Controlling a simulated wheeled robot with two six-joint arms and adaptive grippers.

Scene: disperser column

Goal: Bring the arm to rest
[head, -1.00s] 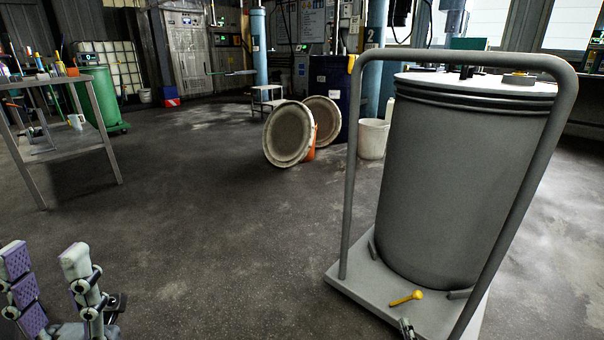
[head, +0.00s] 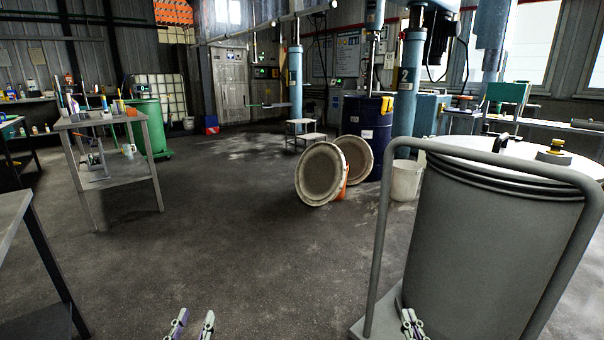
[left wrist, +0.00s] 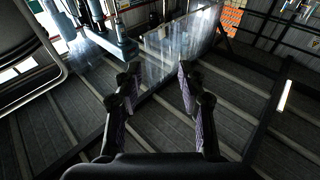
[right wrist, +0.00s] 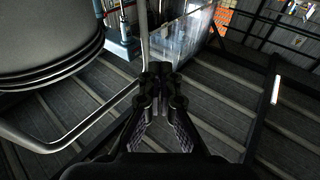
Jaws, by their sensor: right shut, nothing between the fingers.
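My left gripper (head: 190,322) shows at the bottom edge of the head view, its two fingers apart with nothing between them. The left wrist view shows the same open fingers (left wrist: 155,88). My right gripper (head: 411,322) is low in front of the grey drum (head: 495,240), near its trolley's frame; I cannot tell whether it touches. In the right wrist view its fingertips (right wrist: 157,72) are together and hold nothing.
A grey bench (head: 15,215) edge is at the near left, with a work table (head: 100,118) behind it. Two round lids (head: 324,175) lean by a blue drum (head: 368,120) and a white bucket (head: 406,180). The middle floor is clear.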

